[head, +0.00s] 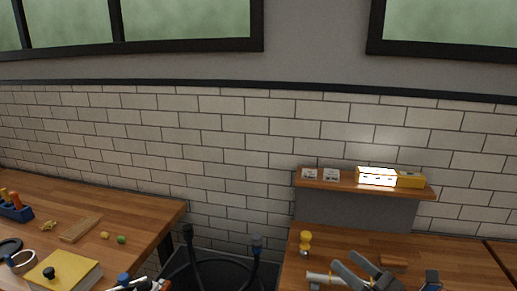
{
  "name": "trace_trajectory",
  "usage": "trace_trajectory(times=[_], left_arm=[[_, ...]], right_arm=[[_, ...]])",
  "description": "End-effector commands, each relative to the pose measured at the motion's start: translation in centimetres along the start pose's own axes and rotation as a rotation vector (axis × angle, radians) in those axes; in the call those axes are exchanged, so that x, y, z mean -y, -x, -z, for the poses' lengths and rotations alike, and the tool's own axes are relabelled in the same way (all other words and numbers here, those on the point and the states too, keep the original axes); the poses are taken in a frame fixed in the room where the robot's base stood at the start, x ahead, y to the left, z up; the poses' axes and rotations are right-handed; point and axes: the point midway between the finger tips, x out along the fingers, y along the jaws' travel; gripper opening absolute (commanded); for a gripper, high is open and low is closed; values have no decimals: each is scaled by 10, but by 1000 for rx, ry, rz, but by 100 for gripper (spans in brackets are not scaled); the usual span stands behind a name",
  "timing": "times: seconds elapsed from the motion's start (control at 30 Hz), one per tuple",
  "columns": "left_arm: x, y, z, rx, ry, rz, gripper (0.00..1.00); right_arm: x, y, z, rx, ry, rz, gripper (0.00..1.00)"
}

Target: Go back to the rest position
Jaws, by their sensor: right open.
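My right gripper (350,268) is at the bottom of the head view, over the right wooden table (460,262). Its grey fingers are spread apart, and I see nothing held between them. A pale rod-like item (322,279) lies just left of the fingers; I cannot tell whether they touch. My left gripper does not show clearly anywhere.
A yellow knob-topped piece (305,241) and a brown block (393,260) are near the right gripper. A wall shelf (345,184) holds cards and boxes. A gap separates the tables.

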Motion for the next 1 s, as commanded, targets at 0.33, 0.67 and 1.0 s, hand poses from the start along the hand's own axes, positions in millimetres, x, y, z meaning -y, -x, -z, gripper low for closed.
trace_trajectory(times=[0.33,0.67,1.0], left_arm=[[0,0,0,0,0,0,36],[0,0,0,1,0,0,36],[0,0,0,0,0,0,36]], right_arm=[[34,84,-48,623,-711,280,89],[72,200,14,1114,-1392,687,89],[25,292,131,1447,-1920,1242,89]])
